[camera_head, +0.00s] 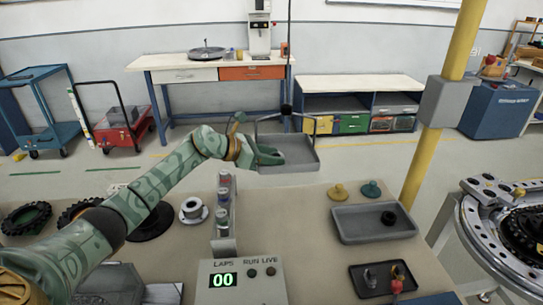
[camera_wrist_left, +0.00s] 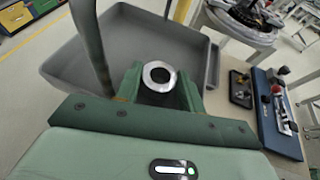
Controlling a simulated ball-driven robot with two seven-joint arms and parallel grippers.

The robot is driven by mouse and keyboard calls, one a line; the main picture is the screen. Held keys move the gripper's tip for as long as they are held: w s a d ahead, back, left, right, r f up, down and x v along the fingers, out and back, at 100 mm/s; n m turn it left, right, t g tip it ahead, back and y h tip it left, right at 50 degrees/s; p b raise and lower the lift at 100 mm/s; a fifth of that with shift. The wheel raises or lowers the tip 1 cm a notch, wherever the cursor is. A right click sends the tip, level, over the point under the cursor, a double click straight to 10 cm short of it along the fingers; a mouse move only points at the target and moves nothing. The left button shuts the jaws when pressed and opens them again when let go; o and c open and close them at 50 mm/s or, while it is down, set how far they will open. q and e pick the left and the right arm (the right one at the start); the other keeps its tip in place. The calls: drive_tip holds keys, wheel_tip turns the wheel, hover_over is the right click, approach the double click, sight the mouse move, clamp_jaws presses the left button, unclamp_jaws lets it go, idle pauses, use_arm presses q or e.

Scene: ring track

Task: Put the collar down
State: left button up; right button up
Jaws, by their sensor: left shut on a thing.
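The collar (camera_wrist_left: 149,80) is a small silver ring with an open hole. It sits between the green jaws of my left gripper (camera_wrist_left: 161,88) in the left wrist view. In the head view my left gripper (camera_head: 270,156) is at the left part of a grey hanging tray (camera_head: 300,164), which hangs from a cable above the far edge of the table. The same hanging tray (camera_wrist_left: 85,62) spreads behind the jaws in the left wrist view. I cannot tell whether the collar touches the tray floor. The collar cannot be made out in the head view. My right gripper is not in view.
A grey tray (camera_head: 348,234) with a black ring stands on the beige table, near yellow and teal knobs. A yellow post (camera_head: 424,150) rises at right.

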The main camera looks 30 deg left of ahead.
use_arm(q)
drive_tip(key=o, duration=0.7)
drive_tip(key=shift+f, duration=0.25)
drive_tip(key=shift+c, duration=0.2)
drive_tip(key=shift+o, duration=0.7)
drive_tip(key=shift+s, duration=0.1)
drive_tip(key=shift+r, duration=0.25)
drive_tip(key=p+v, duration=0.1)
drive_tip(key=v, duration=1.1)
drive_tip(key=shift+r+p, duration=0.25)
drive_tip(key=shift+p, duration=0.1)
